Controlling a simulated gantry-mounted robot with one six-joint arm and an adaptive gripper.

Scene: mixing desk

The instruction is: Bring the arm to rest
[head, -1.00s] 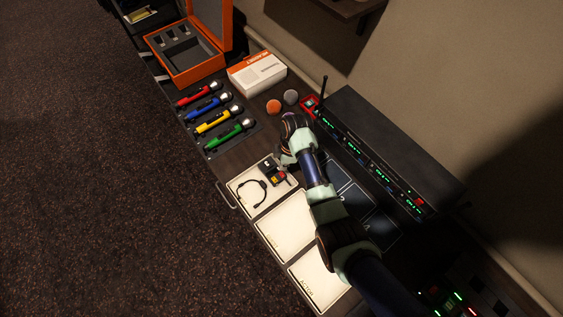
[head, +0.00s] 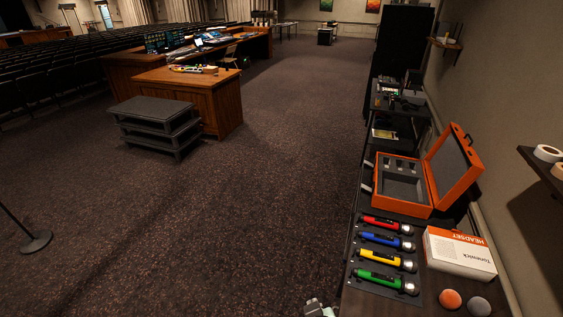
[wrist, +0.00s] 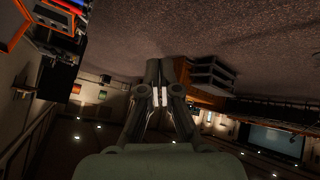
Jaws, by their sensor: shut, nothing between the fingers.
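My gripper (wrist: 162,65) shows in the wrist view with its dark fingers together and nothing between them. It is in free air, pointing out over the carpet, apart from any object. The wrist view is upside down, with carpet at the top and ceiling lights at the bottom. In the head view only a small pale green part of my arm shows at the bottom edge, left of the desk; the gripper's fingers do not show there.
The desk holds several coloured microphones (head: 388,257), an open orange case (head: 403,210), a white headset box (head: 460,252), an orange ball (head: 450,299) and a grey ball (head: 479,306). A dark stepped unit (head: 156,122) stands by a wooden desk (head: 219,108). Open carpet lies between.

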